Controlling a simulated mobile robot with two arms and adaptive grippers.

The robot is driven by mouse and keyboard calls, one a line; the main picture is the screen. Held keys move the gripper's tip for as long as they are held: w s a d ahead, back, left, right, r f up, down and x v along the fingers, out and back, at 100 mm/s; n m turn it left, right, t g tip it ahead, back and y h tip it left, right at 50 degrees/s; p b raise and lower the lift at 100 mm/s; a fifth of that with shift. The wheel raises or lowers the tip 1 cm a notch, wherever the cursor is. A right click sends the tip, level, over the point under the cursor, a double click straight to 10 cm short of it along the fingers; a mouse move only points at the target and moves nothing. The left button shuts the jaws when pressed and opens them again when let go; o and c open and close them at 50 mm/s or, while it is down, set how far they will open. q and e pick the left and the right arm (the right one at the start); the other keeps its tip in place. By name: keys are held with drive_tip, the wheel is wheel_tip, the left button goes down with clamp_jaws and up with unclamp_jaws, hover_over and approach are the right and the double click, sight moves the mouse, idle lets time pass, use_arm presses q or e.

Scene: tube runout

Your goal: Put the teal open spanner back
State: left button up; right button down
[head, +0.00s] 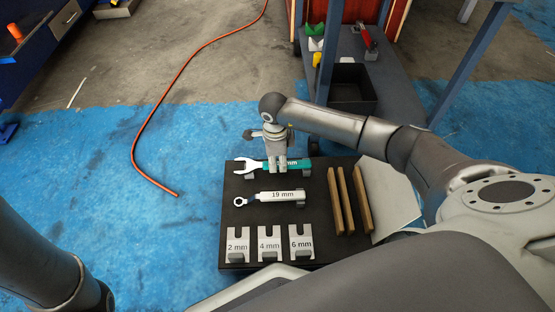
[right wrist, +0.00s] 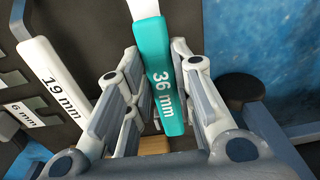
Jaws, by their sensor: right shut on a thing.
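The teal open spanner (head: 299,163) lies along the far edge of the dark board (head: 229,220), its metal open jaw pointing left. Its handle is marked 36 mm in the right wrist view (right wrist: 161,75). My right gripper (head: 280,168) reaches down over the middle of the spanner and is shut on its handle; the fingers stand on both sides in the right wrist view (right wrist: 160,100). Grey supports (head: 305,173) show by the spanner; whether it rests on them I cannot tell. My left gripper is out of view.
A white 19 mm ring spanner (head: 280,196) lies just nearer on the board. Slotted plates marked 2, 4 and 6 mm (head: 269,245) stand at the near edge. Wooden bars (head: 342,200) and a pale sheet (head: 388,200) are on the right. A cart (head: 390,100) stands beyond.

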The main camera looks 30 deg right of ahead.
drive_tip(key=c, duration=1.2)
unclamp_jaws()
drive_tip(key=shift+o, duration=0.2)
drive_tip(key=o, duration=0.5)
drive_tip(key=shift+c, duration=0.2)
